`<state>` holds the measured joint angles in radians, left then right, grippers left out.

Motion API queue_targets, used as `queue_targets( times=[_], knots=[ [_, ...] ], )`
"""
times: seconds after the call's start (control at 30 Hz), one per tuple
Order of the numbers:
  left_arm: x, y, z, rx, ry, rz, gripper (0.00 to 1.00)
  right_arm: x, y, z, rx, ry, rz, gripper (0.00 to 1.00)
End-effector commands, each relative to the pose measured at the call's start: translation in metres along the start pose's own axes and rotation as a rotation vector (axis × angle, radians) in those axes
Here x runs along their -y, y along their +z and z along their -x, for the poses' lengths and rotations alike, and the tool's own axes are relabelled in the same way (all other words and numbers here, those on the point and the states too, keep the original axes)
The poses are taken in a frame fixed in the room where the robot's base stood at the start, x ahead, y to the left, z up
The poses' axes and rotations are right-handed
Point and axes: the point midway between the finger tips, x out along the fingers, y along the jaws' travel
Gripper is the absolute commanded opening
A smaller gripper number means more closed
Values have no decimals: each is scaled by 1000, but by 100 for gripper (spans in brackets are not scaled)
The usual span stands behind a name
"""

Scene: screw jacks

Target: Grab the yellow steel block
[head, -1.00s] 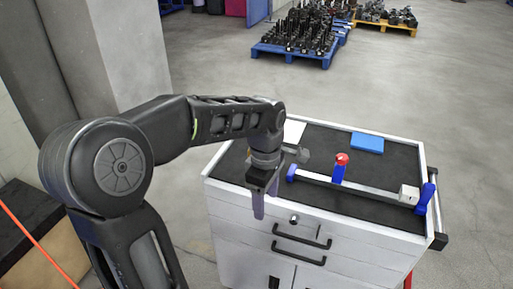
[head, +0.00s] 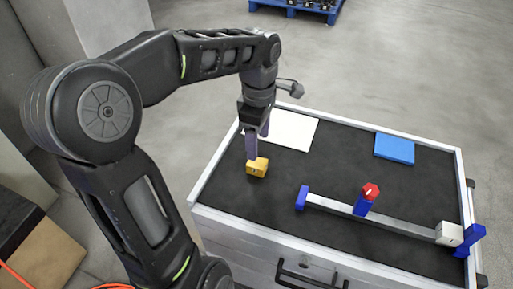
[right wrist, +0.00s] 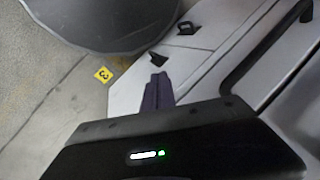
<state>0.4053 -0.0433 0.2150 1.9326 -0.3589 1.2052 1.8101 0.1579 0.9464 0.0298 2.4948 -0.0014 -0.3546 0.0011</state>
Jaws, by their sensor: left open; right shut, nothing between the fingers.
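The yellow steel block (head: 257,167) sits on the dark top of the cabinet, near its left end. My left gripper (head: 257,148) points down with its fingers open, just above and behind the block in the head view. One fingertip overlaps the block's top edge; I cannot tell whether it touches. Nothing is between the fingers. My right gripper (right wrist: 156,90) shows in the right wrist view, shut and empty, with the pale cabinet front beyond it. It is not in the head view.
On the cabinet top (head: 270,205) lie a white plate (head: 290,131), a blue plate (head: 394,148) and a long bar (head: 395,223) with blue ends, a red-topped blue piece (head: 367,198) and a pale block (head: 449,233). The mat's middle is clear.

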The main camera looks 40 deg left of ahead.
Motion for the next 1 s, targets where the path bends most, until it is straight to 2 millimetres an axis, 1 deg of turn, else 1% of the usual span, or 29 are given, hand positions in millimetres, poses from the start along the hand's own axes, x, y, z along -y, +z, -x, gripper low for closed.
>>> queue_targets(
  times=[0.3, 0.37, 0.5, 0.6, 0.87, 1.0],
  knots=[
    [0, 0, -1, 0, 0, -1, 63, -1, 1, 0, 1, 1, -2, 0],
    [0, 0, -4, 0, -1, 0, 63, 0, 1, 0, 1, 1, -2, 0],
    [0, 0, -19, -1, -3, -1, 63, 0, 0, 2, 1, 1, -1, 0],
    [0, 0, -25, 0, 0, -1, 63, 0, 0, 2, 1, 1, -1, 0],
    [0, 0, -26, 0, 1, -1, 63, 0, 0, 2, 1, 1, -1, 0],
    [0, -1, -33, 0, -3, 0, 63, 1, 0, 5, 1, 1, -1, 0]
  ],
)
